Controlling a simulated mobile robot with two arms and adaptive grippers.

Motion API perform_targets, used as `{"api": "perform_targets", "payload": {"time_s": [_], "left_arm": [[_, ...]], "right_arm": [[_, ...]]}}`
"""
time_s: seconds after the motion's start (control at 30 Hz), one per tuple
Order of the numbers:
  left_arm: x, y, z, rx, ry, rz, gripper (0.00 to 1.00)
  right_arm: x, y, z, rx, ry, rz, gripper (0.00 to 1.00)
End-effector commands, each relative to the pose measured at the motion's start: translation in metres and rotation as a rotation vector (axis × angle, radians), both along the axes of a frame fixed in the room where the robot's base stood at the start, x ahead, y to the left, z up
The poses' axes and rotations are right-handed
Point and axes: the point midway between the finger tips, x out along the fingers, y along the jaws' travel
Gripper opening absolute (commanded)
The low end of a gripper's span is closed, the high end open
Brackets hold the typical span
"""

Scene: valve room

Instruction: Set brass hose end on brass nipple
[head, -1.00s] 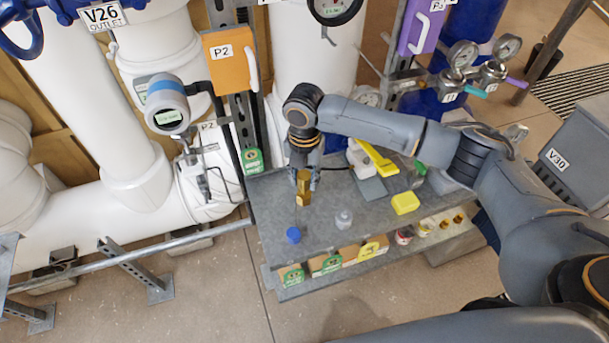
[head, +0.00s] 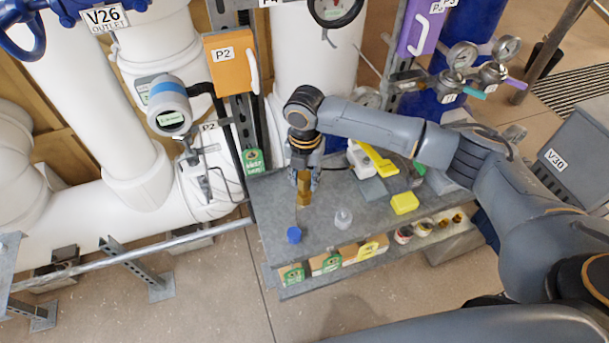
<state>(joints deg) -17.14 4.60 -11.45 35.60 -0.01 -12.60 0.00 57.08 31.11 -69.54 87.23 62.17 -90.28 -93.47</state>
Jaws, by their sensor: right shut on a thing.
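My right gripper (head: 303,177) points down over the grey shelf top and is shut on a brass piece, which looks like the brass hose end (head: 304,190). The piece hangs upright below the fingers, over the left part of the shelf. I cannot tell whether its lower end touches anything. No separate brass nipple can be made out; it may be hidden under or behind the held piece. My left gripper is not in view.
On the shelf top (head: 265,205) a blue cap (head: 294,235) and a clear small bottle (head: 343,217) stand near the held piece. A yellow block (head: 404,203) and a yellow-handled tool (head: 378,160) lie to the right.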

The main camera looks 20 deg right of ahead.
Motion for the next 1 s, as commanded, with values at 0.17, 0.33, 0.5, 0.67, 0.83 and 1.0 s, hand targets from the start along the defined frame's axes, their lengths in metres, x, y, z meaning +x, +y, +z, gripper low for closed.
{"api": "perform_targets", "payload": {"time_s": [0.17,0.33,0.5,0.67,0.83,1.0], "left_arm": [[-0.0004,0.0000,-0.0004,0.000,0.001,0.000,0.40],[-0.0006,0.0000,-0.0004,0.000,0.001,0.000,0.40],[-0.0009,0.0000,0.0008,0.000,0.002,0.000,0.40],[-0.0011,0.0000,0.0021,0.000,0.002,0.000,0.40],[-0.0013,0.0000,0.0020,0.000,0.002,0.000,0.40],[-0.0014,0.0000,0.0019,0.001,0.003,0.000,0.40]], "right_arm": [[0.0002,0.0002,-0.0002,0.001,-0.001,0.000,0.11],[0.0003,0.0002,-0.0002,0.000,-0.001,0.000,0.11],[0.0003,0.0002,-0.0028,0.000,0.000,0.000,0.11],[0.0007,0.0001,-0.0065,0.000,-0.001,0.000,0.11],[0.0008,0.0002,-0.0077,0.000,-0.002,0.001,0.11],[0.0006,0.0002,-0.0077,0.000,-0.001,0.000,0.11]]}}
